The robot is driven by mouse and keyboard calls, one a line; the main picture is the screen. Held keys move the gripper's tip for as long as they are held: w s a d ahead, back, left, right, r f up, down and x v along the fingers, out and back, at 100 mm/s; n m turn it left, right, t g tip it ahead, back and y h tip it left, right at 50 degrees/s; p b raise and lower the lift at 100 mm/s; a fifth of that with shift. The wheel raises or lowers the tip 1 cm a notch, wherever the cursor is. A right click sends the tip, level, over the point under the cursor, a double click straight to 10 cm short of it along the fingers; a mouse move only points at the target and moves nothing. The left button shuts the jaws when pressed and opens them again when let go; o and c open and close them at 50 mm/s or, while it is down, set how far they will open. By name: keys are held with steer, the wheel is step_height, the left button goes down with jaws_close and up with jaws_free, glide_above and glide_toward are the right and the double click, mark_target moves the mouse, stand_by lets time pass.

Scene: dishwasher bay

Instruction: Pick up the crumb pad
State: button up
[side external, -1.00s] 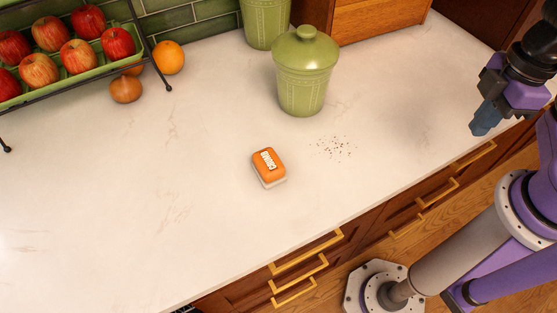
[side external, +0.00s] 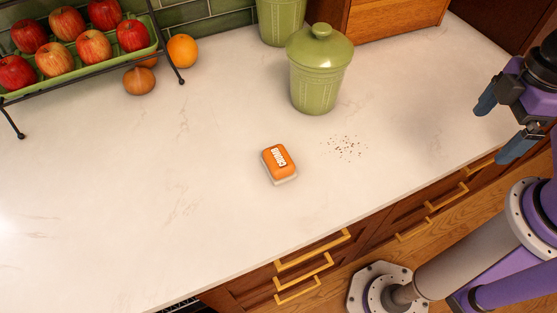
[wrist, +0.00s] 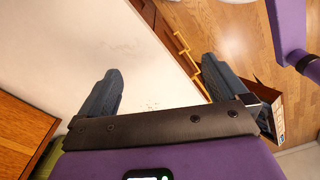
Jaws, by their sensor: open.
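The crumb pad (side external: 279,163) is an orange block with a white base and white lettering. It lies on the white counter in the side view, left of a scatter of dark crumbs (side external: 347,147). My gripper (side external: 500,127) is at the right edge of the side view, over the counter's front edge area, well to the right of the pad and apart from it. Its two blue-grey fingers are spread open with nothing between them. In the wrist view my gripper (wrist: 160,85) shows both fingers apart; the pad is not visible there.
A lidded green canister (side external: 319,75) stands behind the crumbs, with another green canister (side external: 280,22) and a wooden box (side external: 390,18) behind. A rack of apples (side external: 80,50), an orange (side external: 182,50) and an onion (side external: 139,80) are at the back left.

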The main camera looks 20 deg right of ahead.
steer(key=w+a+r+n, duration=0.1)
steer(key=w+a+r, duration=0.1)
steer(key=w+a, duration=0.4)
steer(key=w+a+r+n, duration=0.15)
steer(key=w+a, duration=0.25)
steer(key=a, duration=0.5)
steer(key=n, duration=0.3)
glide_above(283, 155)
step_height(283, 155, down, 16)
steer(key=c, duration=1)
